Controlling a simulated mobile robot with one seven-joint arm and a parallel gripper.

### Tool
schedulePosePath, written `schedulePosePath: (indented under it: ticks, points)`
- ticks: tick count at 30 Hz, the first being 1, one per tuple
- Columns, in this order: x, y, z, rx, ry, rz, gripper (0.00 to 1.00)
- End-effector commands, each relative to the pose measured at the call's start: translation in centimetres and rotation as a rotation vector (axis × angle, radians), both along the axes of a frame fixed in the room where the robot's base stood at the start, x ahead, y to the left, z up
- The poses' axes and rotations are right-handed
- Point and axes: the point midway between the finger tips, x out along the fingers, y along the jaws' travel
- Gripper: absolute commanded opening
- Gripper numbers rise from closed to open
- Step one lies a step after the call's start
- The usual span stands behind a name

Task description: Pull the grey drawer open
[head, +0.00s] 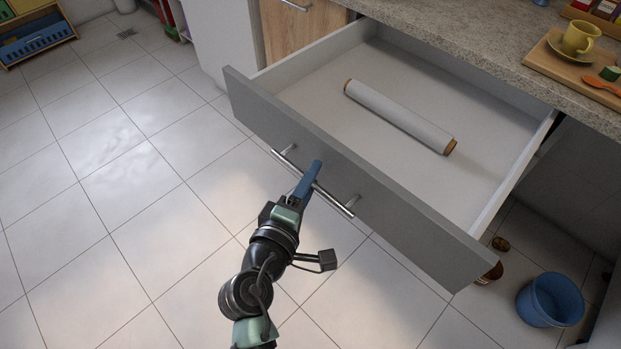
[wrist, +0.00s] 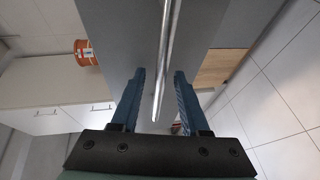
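The grey drawer (head: 350,180) stands pulled well out from under the counter, and its white inside shows. Its silver bar handle (head: 338,205) runs along the grey front; in the wrist view the handle (wrist: 166,60) passes between my fingers. My gripper (head: 312,172) is at the middle of the handle. In the wrist view my gripper (wrist: 160,72) has its two blue fingers apart, one on each side of the bar, with a gap visible on both sides. A white roll with brown ends (head: 400,116) lies inside the drawer.
A stone counter (head: 470,45) above the drawer carries a yellow cup (head: 580,37) on a wooden board. A blue bucket (head: 550,300) stands on the floor at the lower right. The tiled floor (head: 120,200) at the left is clear.

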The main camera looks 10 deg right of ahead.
Motion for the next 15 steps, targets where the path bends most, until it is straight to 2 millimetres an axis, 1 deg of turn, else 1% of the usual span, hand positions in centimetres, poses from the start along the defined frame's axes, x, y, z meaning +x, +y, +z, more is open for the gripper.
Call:
schedulePosePath:
  ticks: [8,11,15]
  points:
    - [-0.3,0.2,0.1,0.0,0.0,0.001,0.45]
    - [-1.2,0.7,0.3,0.001,0.001,0.001,0.45]
    - [-3.6,2.1,0.7,0.001,0.003,0.003,0.45]
